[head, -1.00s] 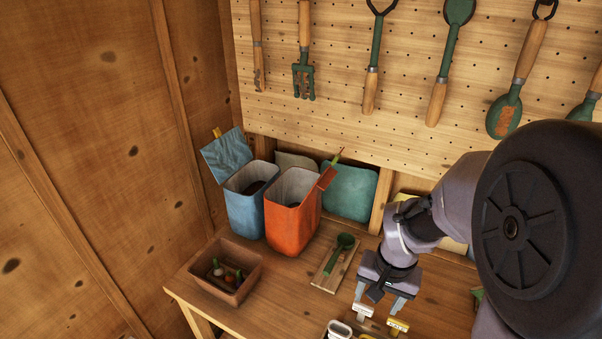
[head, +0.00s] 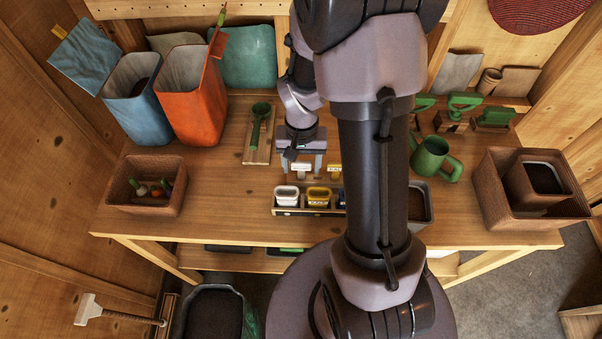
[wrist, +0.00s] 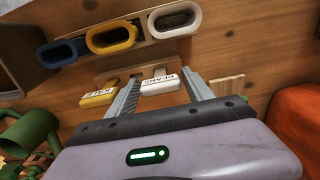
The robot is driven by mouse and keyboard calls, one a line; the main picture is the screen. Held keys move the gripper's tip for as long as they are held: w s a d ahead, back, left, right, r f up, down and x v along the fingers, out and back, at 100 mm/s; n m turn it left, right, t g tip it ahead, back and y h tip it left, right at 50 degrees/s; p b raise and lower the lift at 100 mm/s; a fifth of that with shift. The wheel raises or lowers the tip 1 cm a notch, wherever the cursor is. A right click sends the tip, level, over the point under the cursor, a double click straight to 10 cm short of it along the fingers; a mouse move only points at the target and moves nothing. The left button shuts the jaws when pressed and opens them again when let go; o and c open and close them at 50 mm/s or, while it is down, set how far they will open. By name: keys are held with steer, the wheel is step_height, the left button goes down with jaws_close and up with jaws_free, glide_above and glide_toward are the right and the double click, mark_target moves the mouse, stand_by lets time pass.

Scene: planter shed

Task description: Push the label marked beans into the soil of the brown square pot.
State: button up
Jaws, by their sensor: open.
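The white label marked BEANS (wrist: 160,86) stands with its stem down in a holder; in the head view the white label (head: 300,169) is below my gripper. My gripper (head: 301,164) is open, and in the wrist view its two fingers (wrist: 161,77) are on either side of the beans label, with a gap each side. Whether they touch it I cannot tell. The brown square pot (head: 561,178), holding dark soil, stands in a larger brown box (head: 503,205) at the right of the bench.
A yellow KALE label (wrist: 98,97) stands close beside the beans label. White (head: 286,196) and yellow (head: 319,197) cups stand in front. A green watering can (head: 432,158) and my arm lie between the gripper and the pot. A brown planter (head: 147,203) is at left.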

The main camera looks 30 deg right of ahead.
steer(key=shift+r, duration=0.1)
steer(key=shift+c, duration=0.4)
steer(key=c, duration=1)
steer(key=shift+o, duration=0.2)
step_height(320, 180, up, 8)
steer(key=p, duration=0.6)
steer(key=shift+r+p, duration=0.25)
steer(key=shift+p, duration=0.1)
steer(key=shift+f, duration=0.1)
